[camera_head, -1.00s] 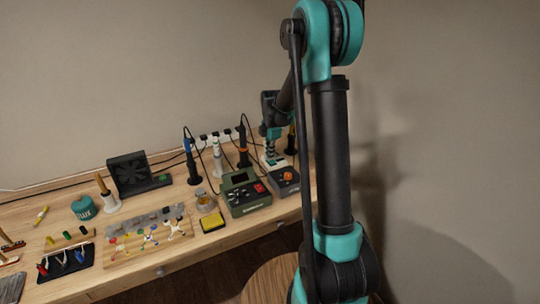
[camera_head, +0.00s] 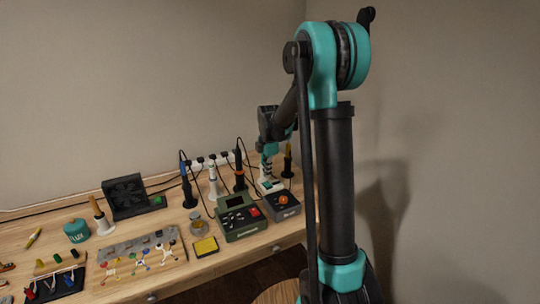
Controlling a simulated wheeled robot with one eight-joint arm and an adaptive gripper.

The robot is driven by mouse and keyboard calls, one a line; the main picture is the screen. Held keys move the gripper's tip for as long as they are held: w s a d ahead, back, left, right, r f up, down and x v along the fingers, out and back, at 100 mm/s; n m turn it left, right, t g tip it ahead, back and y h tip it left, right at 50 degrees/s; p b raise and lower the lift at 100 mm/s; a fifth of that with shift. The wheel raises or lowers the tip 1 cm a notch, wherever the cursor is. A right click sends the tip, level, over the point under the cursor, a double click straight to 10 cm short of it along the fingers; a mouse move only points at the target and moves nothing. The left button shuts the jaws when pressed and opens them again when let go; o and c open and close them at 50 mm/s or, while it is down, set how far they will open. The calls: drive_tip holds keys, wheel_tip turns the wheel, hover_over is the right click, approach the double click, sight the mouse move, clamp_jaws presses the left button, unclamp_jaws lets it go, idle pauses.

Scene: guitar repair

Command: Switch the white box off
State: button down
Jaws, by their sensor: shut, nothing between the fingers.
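The white box (camera_head: 277,187) is small and stands on the workbench near its right end, behind the grey box with the orange knob. My gripper (camera_head: 267,178) points down right over it, with its fingertips at or just above its top. I cannot tell whether they touch it. My gripper is shut and holds nothing. The switch on the box is too small and too covered to read its state.
Close by stand a grey box with an orange knob (camera_head: 283,203), a green station (camera_head: 241,218) and soldering irons in stands (camera_head: 239,172). A white power strip (camera_head: 200,163) lies behind. A black fan (camera_head: 125,197) is further left. Cables run among them.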

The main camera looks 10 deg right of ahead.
sight(266, 183)
wheel_tip(266, 183, up, 10)
drive_tip(key=w, duration=0.1)
drive_tip(key=shift+a+r, duration=0.15)
drive_tip(key=shift+r, duration=0.1)
drive_tip(key=s+d+f+m, duration=0.1)
drive_tip(key=s+m, duration=0.2)
drive_tip(key=s, duration=0.2)
drive_tip(key=s+d+f+m+t, duration=0.1)
drive_tip(key=s+f+m, duration=0.1)
drive_tip(key=s+m, duration=0.2)
drive_tip(key=s+d+f+m, duration=0.2)
drive_tip(key=s+m, duration=0.1)
drive_tip(key=s, duration=0.3)
drive_tip(key=shift+m+t, duration=0.3)
drive_tip(key=s+d+f+m+t, duration=0.1)
drive_tip(key=s+f+m, duration=0.3)
drive_tip(key=s, duration=0.4)
drive_tip(key=s+d+f+m, duration=0.1)
drive_tip(key=s+f+m, duration=0.3)
drive_tip(key=s+m, duration=0.3)
drive_tip(key=shift+s+f+t, duration=0.15)
drive_tip(key=shift+s+t, duration=0.25)
drive_tip(key=shift+s, duration=0.05)
